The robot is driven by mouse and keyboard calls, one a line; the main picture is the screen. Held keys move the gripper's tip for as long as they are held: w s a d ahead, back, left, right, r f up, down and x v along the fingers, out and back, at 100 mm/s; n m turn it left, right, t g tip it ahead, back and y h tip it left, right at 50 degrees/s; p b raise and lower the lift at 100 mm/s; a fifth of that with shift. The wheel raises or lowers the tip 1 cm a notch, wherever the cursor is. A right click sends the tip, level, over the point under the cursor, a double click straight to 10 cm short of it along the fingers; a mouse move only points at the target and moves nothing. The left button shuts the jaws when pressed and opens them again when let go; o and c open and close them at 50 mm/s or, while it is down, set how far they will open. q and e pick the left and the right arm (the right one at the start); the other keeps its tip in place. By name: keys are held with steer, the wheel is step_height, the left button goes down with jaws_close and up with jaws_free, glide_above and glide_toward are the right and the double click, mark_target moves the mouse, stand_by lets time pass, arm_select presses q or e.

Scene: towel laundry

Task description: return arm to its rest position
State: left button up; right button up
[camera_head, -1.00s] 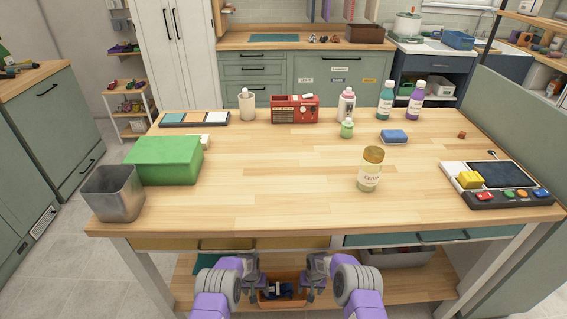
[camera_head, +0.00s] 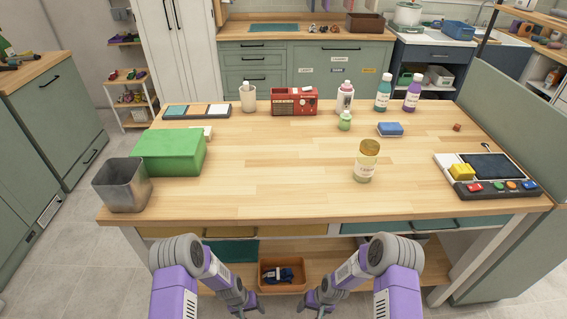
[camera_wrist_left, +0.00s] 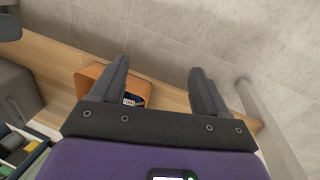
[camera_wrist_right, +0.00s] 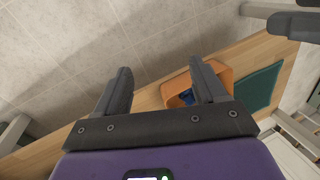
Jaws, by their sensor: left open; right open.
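My left gripper (camera_head: 250,308) is low in front of the table, at the bottom of the head view. In the left wrist view its two fingers (camera_wrist_left: 158,88) stand apart with nothing between them. My right gripper (camera_head: 312,306) is beside it, also low in front of the table. In the right wrist view its fingers (camera_wrist_right: 160,90) are spread and empty. Both grippers are clear of the tabletop. An orange bin (camera_head: 301,284) with dark blue items sits on the lower shelf beyond them and shows in both wrist views.
The wooden table (camera_head: 250,200) bears a green box (camera_head: 170,152), a metal bin (camera_head: 122,186), a yellow-capped jar (camera_head: 366,162), a red radio (camera_head: 294,101), several bottles, a blue sponge (camera_head: 390,129) and a button console (camera_head: 490,176). Its front middle is clear.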

arm_select(q)
steer(key=s+d+r+n+h+p, duration=0.1)
steer(key=s+d+r+p, duration=0.1)
steer(key=s+r, duration=1.1)
steer(key=shift+s+r+t+p, duration=0.3)
steer(key=shift+s+p, duration=0.2)
steer(key=shift+s, duration=0.6)
arm_select(e)
steer(key=s+r+m, duration=0.1)
steer(key=s+r, duration=1.1)
steer(key=s, duration=0.3)
steer(key=shift+y, duration=0.4)
arm_select(q)
steer(key=shift+d, duration=0.1)
arm_select(e)
steer(key=shift+r, duration=0.1)
